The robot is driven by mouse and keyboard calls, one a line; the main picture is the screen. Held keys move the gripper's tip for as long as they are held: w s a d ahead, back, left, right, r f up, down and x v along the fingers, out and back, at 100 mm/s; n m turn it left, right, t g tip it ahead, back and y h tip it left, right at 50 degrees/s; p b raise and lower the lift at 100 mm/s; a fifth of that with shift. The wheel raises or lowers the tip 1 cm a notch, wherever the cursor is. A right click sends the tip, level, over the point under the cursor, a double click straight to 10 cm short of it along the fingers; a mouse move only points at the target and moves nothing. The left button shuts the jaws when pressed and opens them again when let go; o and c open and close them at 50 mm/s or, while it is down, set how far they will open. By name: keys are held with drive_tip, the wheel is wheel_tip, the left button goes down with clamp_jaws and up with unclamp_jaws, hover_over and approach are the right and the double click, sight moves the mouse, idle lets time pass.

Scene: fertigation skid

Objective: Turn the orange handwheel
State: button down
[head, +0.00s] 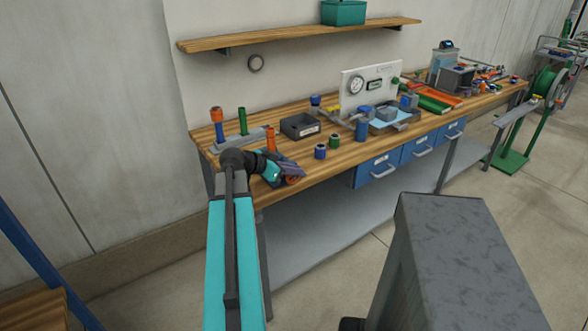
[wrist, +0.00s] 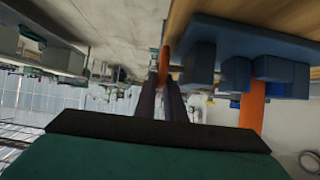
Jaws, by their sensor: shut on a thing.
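The orange handwheel (head: 293,180) is at the front left edge of the workbench, mostly hidden behind my gripper (head: 298,176) in the head view. In the wrist view the handwheel (wrist: 164,62) shows nearly edge-on as a thin orange shape at the tips of my two dark fingers (wrist: 163,82). My gripper is shut on its rim. The wheel's hub and far side cannot be made out.
An orange upright cylinder (head: 271,138) stands close behind my wrist. Blue (head: 320,151) and green (head: 335,141) short cylinders stand to the right, with a dark bin (head: 299,126) behind. A gauge panel (head: 371,84) stands farther right.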

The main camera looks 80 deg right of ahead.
drive_tip(key=t+y+p, duration=0.2)
drive_tip(key=d+t+y, duration=0.1)
drive_tip(key=shift+s+r+p, duration=0.1)
drive_tip(key=shift+s+p, duration=0.2)
drive_tip(key=shift+p, duration=0.1)
drive_tip(key=t+p, duration=0.1)
drive_tip(key=t+y+p, duration=0.1)
drive_tip(key=y, duration=0.1)
drive_tip(key=shift+s+d+f+t+p, duration=0.2)
drive_tip(key=shift+s+d+t+p, duration=0.1)
drive_tip(key=shift+s+t+p, duration=0.1)
drive_tip(key=shift+d+f+t+y+p, duration=0.1)
drive_tip(key=shift+f+t+y+p, duration=0.15)
drive_tip(key=shift+t+y+p, duration=0.65)
drive_tip(key=shift+s+f+t+y+p, duration=0.1)
drive_tip(key=shift+f+t+y+p, duration=0.2)
drive_tip(key=shift+t+y+p, duration=0.4)
drive_tip(key=shift+y, duration=0.3)
drive_tip(key=c, duration=2.1)
unclamp_jaws()
drive_tip(key=shift+f, duration=0.1)
